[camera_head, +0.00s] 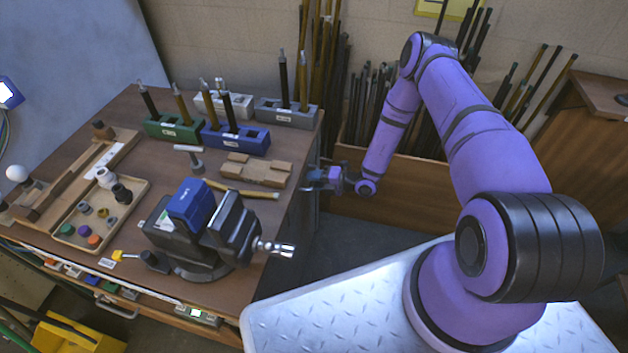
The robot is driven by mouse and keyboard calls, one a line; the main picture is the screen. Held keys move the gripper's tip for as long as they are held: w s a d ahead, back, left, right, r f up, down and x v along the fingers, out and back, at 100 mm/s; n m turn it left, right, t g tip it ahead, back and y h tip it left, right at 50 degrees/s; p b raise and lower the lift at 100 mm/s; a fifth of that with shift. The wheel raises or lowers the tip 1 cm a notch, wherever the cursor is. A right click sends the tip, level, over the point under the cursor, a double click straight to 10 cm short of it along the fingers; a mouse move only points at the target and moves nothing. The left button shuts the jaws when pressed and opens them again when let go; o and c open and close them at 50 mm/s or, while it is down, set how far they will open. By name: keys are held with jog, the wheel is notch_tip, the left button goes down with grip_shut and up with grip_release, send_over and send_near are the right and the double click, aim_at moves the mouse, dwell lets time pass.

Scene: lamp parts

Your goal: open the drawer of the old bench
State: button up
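The wooden bench (105,165) fills the left side of the head view, its top covered with parts. Below its front edge is a narrow row of small coloured items and a pale bar handle (118,311). This looks like a drawer front or shallow open drawer; I cannot tell how far out it is. My gripper (322,179) is beside the bench's right side, around top height, well away from that handle. Its fingers are small and dark, and their opening is unclear. The bench's right side is mostly dark and partly hidden by my gripper.
A vise (190,235) stands at the bench's front edge, its bar sticking out right. Blocks holding upright rods (235,138) and a parts tray (100,215) occupy the top. A wooden bin of rods (400,190) stands behind my arm. A yellow bin (75,338) is at lower left.

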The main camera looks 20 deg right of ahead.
jog(key=shift+a, duration=0.1)
grip_shut()
jog(key=f+v, duration=0.2)
jog(key=v, duration=0.9)
jog(key=d+f+v, duration=0.1)
jog(key=f+v, duration=0.1)
jog(key=v, duration=1)
jog(key=shift+s+d+f, duration=0.15)
jog(key=shift+s+f, duration=0.15)
jog(key=shift+f, duration=0.05)
grip_release()
